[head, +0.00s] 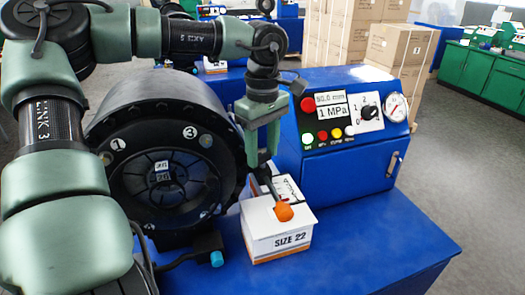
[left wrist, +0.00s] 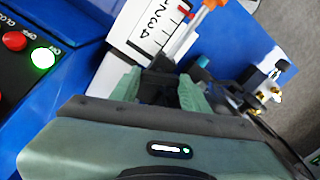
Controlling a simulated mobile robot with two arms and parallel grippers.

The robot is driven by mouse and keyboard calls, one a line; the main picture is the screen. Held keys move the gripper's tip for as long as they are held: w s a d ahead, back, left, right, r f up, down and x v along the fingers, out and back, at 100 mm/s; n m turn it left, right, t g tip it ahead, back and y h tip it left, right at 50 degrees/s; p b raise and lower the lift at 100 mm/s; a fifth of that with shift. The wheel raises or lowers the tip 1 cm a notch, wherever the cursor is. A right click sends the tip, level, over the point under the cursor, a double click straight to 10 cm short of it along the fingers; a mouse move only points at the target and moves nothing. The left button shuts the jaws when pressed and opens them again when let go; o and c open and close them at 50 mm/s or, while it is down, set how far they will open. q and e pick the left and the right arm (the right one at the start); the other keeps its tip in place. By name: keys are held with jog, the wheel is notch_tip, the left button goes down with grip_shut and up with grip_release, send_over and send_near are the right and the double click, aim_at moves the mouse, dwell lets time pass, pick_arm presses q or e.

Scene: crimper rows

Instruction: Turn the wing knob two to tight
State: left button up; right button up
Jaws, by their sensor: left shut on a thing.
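My left gripper (head: 262,160) points down between the crimper's round black head (head: 160,150) and the blue control cabinet (head: 345,165). Labels 1 (head: 117,143) and 3 (head: 190,132) show on the head's face; I see no label 2. In the left wrist view, the green fingers are closed on a small dark part (left wrist: 157,88). My right gripper is not in view.
A white SIZE 22 box (head: 280,243) stands on the blue bench (head: 375,240), close below the gripper, with an orange handle (head: 284,212) over it. The cabinet carries a red button (head: 307,104), a dial (head: 368,112) and a gauge (head: 396,107). The bench's front right is clear.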

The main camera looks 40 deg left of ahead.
pick_arm(q)
jog(key=m, duration=0.4)
jog(key=shift+d, duration=0.1)
jog(key=shift+r+m, duration=0.15)
jog(key=shift+m, duration=0.45)
jog(key=shift+r, duration=0.15)
jog(key=o, duration=1.2)
jog(key=shift+o, duration=0.8)
jog(key=shift+w+d, duration=0.15)
